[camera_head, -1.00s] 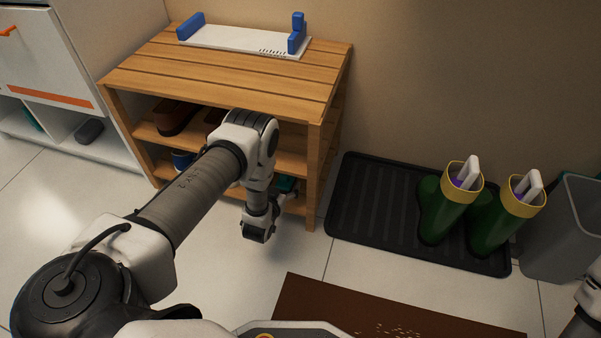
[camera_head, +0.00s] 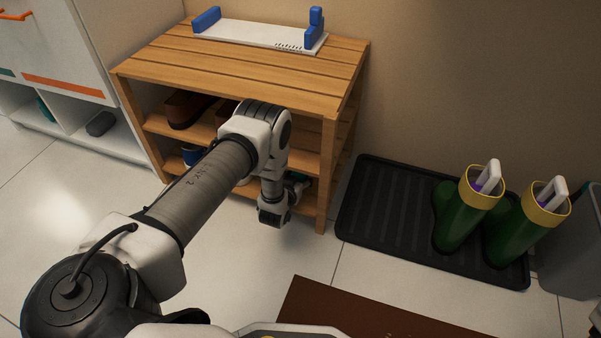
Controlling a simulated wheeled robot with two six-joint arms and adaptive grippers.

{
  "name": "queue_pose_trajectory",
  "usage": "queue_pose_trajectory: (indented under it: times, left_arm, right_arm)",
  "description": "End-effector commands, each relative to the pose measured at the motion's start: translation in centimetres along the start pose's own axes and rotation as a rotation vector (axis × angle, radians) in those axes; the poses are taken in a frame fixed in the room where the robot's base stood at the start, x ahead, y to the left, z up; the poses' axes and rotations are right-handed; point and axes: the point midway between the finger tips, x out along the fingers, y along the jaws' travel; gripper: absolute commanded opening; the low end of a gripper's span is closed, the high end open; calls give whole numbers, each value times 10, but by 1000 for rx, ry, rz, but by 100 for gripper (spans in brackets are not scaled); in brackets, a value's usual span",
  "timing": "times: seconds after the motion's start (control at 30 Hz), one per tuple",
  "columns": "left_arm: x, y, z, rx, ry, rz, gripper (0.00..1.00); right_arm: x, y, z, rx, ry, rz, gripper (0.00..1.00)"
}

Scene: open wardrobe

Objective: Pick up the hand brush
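I cannot make out a hand brush for certain. My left arm reaches across to the front of the wooden rack (camera_head: 240,65). Its end, with the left gripper (camera_head: 272,214), hangs down before the rack's lower right side. The fingers are not clear, so I cannot see whether they are open or hold anything. My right gripper is out of view.
A white board with blue ends (camera_head: 262,36) lies on the rack. Brown shoes (camera_head: 185,108) sit on its upper shelf. Green boots (camera_head: 465,215) with yellow rims stand on a black tray (camera_head: 385,215). A grey bin (camera_head: 570,255) is at right, a brown mat (camera_head: 340,310) in front.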

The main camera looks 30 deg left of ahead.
Motion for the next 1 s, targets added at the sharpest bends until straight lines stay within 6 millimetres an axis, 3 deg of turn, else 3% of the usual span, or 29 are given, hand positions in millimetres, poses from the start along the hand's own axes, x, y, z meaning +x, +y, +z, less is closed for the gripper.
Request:
queue_pose_trajectory:
  times: [0.17, 0.47, 0.67, 0.9, 1.0]
  left_arm:
    - [-2, 0, -5, 0, 0, 0, 18]
    - [-14, 0, -43, 0, 0, 0, 18]
    - [-60, 14, -30, 1, -7, 2, 18]
    - [-128, 33, -15, 1, -6, 3, 18]
    - [-146, 38, -9, 1, -4, 2, 18]
  right_arm:
    - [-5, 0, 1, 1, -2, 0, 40]
    - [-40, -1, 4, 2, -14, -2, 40]
    - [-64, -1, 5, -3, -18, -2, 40]
    - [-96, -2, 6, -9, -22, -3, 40]
    - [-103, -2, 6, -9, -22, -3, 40]
